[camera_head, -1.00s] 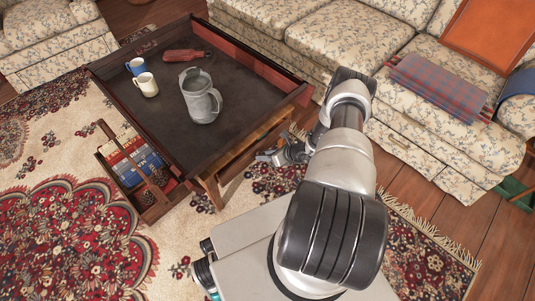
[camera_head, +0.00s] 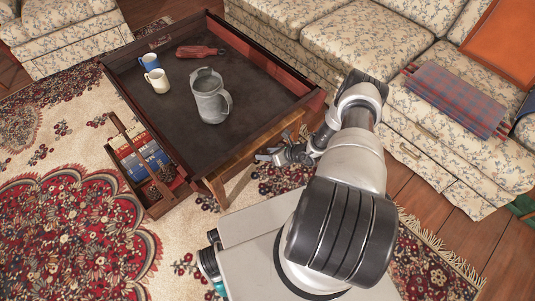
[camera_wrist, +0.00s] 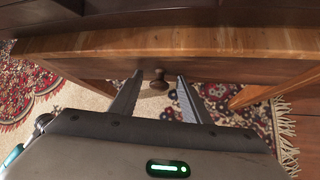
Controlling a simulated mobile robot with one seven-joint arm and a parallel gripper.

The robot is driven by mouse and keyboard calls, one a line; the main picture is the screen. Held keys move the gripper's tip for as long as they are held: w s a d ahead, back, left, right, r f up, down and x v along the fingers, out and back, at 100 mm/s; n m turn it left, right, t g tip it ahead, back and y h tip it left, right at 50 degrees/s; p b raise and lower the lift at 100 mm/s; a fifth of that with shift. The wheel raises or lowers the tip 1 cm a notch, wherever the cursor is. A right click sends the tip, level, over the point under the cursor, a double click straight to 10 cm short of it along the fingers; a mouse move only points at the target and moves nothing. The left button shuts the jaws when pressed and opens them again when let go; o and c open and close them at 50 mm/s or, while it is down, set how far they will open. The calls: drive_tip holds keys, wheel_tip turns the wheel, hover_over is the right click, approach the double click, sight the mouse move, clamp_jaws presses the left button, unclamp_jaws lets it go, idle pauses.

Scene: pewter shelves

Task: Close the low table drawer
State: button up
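The low table (camera_head: 180,110) has a dark tray-like top and wooden edges. In the wrist view my gripper (camera_wrist: 163,76) is open and empty. A dark round knob (camera_wrist: 159,79) shows between its fingertips, below the table's wooden edge (camera_wrist: 180,40). Whether the fingers touch the knob cannot be told.
A grey metal pitcher (camera_head: 210,95), a white mug (camera_head: 157,82), a blue mug (camera_head: 149,62) and a red object (camera_head: 199,51) are on the tabletop. A floral sofa (camera_head: 350,45) stands behind and to the right. Patterned rug (camera_head: 70,230) lies open at left.

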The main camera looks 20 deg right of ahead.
drive_tip(key=shift+s, duration=0.1)
drive_tip(key=p+v, duration=0.5)
drive_tip(key=v, duration=1.2)
drive_tip(key=shift+d, duration=0.15)
drive_tip(key=shift+r, duration=0.1)
